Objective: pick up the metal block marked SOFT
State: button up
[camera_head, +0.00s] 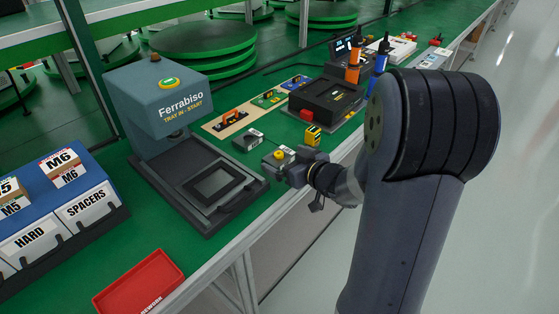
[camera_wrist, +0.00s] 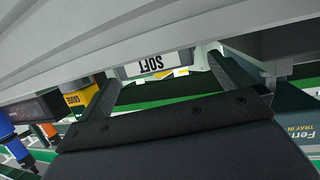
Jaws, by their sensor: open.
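The metal block marked SOFT (camera_wrist: 150,66) shows in the wrist view, its black-on-white label upside down. It lies ahead of my gripper (camera_wrist: 165,85), between the lines of the two fingers. The fingers are apart and I see no contact with the block. In the head view my gripper (camera_head: 277,168) is low at the front edge of the green bench, right of the Ferrabiso press. A grey block (camera_head: 246,138) with a pale label sits just beyond it; the lettering is too small to read there.
The Ferrabiso press (camera_head: 165,100) stands left of my gripper. A yellow block (camera_head: 312,135) stands close on the right, near a black fixture (camera_head: 325,101). A wooden board (camera_head: 229,122) lies behind. A red tray (camera_head: 139,284) and labelled bins (camera_head: 60,225) are at the left.

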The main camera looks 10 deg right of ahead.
jog(key=shift+x, duration=1.05)
jog(key=c, duration=1.1)
jog(key=shift+r, duration=0.1)
